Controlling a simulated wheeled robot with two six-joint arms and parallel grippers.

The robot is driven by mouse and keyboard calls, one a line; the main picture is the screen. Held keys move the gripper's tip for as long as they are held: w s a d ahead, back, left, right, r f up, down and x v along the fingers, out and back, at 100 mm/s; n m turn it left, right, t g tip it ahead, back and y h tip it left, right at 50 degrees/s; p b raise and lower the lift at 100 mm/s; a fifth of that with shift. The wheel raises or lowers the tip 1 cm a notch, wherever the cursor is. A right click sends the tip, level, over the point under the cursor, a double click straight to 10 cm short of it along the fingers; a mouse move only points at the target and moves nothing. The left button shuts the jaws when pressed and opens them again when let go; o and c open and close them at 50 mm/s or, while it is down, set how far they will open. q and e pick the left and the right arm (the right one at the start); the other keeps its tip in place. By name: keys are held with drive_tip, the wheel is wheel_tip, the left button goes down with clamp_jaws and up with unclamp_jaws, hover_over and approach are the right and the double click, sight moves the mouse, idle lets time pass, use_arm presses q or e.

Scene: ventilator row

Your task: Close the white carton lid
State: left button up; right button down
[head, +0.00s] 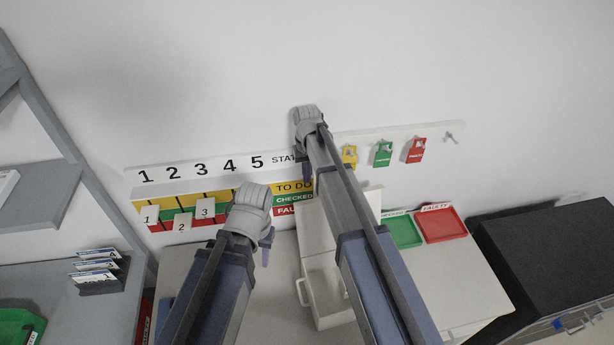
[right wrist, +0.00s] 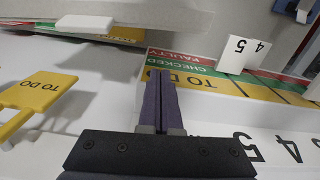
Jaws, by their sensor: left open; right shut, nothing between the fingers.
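The white carton (head: 326,287) stands on the light table, partly hidden behind my right arm. Its lid (head: 313,227) appears raised at the back of the carton, also partly covered by that arm. My right gripper (head: 307,168) is above and behind the lid, near the wall board. In the right wrist view its purple fingers (right wrist: 161,100) are shut together with nothing between them. My left gripper (head: 266,248) is left of the carton, in front of the status board, and is open. Any contact between the lid and either gripper cannot be told.
The numbered status board (head: 205,170) is close behind both grippers. Colored tags, including a green tag (head: 383,153), hang on the wall rail. A green tray (head: 402,231) and red tray (head: 441,224) lie right of the carton. A black cabinet (head: 545,250) stands farther right.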

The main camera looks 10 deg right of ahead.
sight(307, 189)
wheel_tip(307, 189, down, 6)
drive_tip(key=b, duration=0.5)
drive_tip(key=shift+f, duration=0.2)
drive_tip(key=s, duration=0.1)
drive_tip(key=s+r+p, duration=0.1)
drive_tip(key=s+r, duration=0.1)
drive_tip(key=shift+s+d+p, duration=0.25)
drive_tip(key=shift+s+p, duration=0.1)
drive_tip(key=shift+p, duration=0.05)
